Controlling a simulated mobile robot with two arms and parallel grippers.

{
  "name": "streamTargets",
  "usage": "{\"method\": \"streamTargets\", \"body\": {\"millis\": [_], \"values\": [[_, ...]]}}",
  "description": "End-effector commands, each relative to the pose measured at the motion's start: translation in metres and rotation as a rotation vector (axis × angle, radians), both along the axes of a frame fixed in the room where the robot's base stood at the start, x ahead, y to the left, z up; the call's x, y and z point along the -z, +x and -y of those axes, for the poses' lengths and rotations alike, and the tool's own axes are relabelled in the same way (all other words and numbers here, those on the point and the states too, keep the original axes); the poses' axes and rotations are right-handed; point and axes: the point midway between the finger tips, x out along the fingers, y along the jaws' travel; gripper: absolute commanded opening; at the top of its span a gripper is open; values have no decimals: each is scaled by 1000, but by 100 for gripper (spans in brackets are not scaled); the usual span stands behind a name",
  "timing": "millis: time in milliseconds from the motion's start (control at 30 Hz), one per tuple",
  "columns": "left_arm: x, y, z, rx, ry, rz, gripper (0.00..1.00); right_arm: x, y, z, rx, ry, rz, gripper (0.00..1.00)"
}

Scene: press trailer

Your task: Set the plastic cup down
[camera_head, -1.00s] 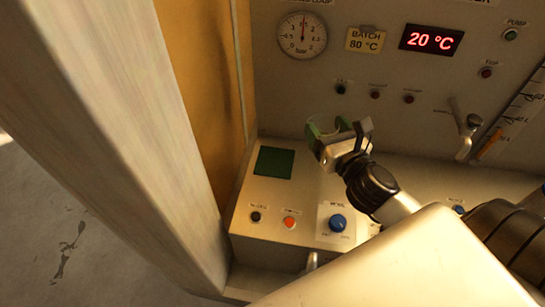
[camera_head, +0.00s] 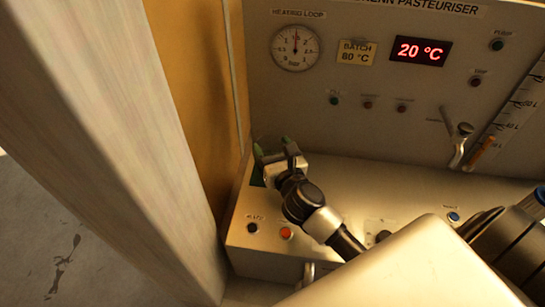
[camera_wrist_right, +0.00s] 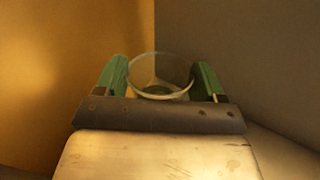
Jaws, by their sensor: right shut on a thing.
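The clear plastic cup (camera_wrist_right: 160,72) stands between the green-padded fingers of my right gripper (camera_wrist_right: 160,82) in the right wrist view, with its round rim facing up. In the head view my right gripper (camera_head: 272,148) is shut on the cup (camera_head: 269,141), which shows only faintly there. The gripper is over the dark green square pad (camera_head: 257,174) on the left of the console ledge, and it hides most of that pad. I cannot tell whether the cup's bottom touches the pad. My left gripper is not in view.
The pasteuriser panel (camera_head: 375,120) rises behind the ledge (camera_head: 330,172), with a gauge (camera_head: 296,48), a display (camera_head: 420,50) and a lever (camera_head: 460,140). A black button (camera_head: 252,228) and a red button (camera_head: 286,233) sit in front. A pale post (camera_head: 120,130) stands at left.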

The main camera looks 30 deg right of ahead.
Motion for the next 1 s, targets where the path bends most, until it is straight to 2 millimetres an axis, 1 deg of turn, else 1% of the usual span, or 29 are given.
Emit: {"method": "streamTargets", "body": {"millis": [33, 100, 200, 500, 600, 633, 767, 800, 1000], "values": [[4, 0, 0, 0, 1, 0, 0, 12, -1, 0, 3, 5, -6, 45], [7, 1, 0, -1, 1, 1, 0, 23, 0, 0, 3, 4, -5, 45], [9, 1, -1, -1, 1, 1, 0, 31, 0, 0, 2, 3, -3, 45], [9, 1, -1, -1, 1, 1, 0, 32, -1, 0, 0, 1, -2, 45], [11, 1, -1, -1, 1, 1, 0, 36, -1, 0, 1, 1, -2, 45], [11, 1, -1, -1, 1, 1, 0, 36, -1, 1, 1, 1, -3, 71], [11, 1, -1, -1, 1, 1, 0, 35, -1, 0, 1, 1, -3, 91], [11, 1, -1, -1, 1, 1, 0, 35, -1, 0, 1, 1, -3, 95], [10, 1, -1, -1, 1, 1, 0, 35, -1, 1, 1, 1, -2, 95]]}}
